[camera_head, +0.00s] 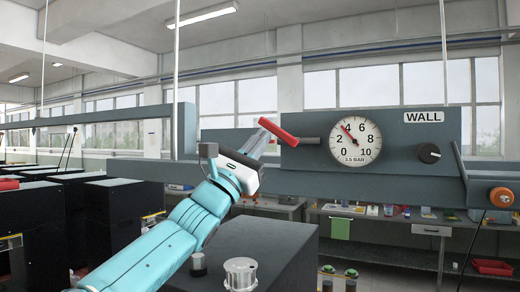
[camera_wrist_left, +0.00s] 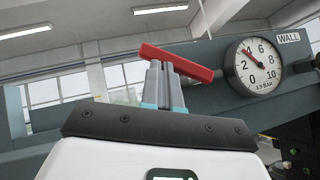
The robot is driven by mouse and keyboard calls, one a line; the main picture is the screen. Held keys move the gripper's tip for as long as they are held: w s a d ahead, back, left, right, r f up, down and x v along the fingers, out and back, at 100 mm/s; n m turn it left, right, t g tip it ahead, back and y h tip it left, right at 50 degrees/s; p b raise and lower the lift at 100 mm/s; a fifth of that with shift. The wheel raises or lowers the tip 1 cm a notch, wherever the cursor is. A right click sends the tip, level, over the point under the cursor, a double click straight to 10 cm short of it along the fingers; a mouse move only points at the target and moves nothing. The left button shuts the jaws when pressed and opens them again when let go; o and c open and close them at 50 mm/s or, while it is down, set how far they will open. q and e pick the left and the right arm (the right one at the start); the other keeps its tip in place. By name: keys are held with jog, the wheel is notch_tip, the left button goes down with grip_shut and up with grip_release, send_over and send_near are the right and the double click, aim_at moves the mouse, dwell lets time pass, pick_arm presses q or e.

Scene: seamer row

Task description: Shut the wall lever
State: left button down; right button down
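The wall lever has a red handle (camera_head: 278,132) on a grey stub at the left of the panel marked WALL. The handle lies tilted, its left end higher. My left gripper (camera_head: 260,142) is at the handle's left part, with its fingertips up against it or just short of it; I cannot tell if they touch. In the left wrist view the red handle (camera_wrist_left: 178,62) crosses at the tips of the fingers (camera_wrist_left: 161,80), which lie close together with nothing seen between them. My right gripper is not in view.
A round gauge (camera_head: 355,141) marked 3.5 BAR sits right of the lever, its needle toward the upper left. A black knob (camera_head: 429,153) and an orange knob (camera_head: 501,197) are farther right. A grey rail (camera_head: 370,187) runs below. A dark box (camera_head: 270,250) stands beneath the arm.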

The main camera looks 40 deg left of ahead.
pick_arm(q)
jog(key=shift+w+d+r, duration=0.1)
jog(key=shift+d+r, duration=0.1)
jog(key=shift+r, duration=1)
jog(key=shift+w+d+r, duration=0.15)
jog(key=shift+d+r, duration=0.25)
jog(key=shift+r, duration=0.2)
jog(key=shift+w+d+r, duration=0.1)
jog(key=shift+d+r, duration=0.3)
jog(key=shift+r, duration=0.2)
jog(key=shift+d, duration=0.1)
jog(key=shift+b, duration=0.3)
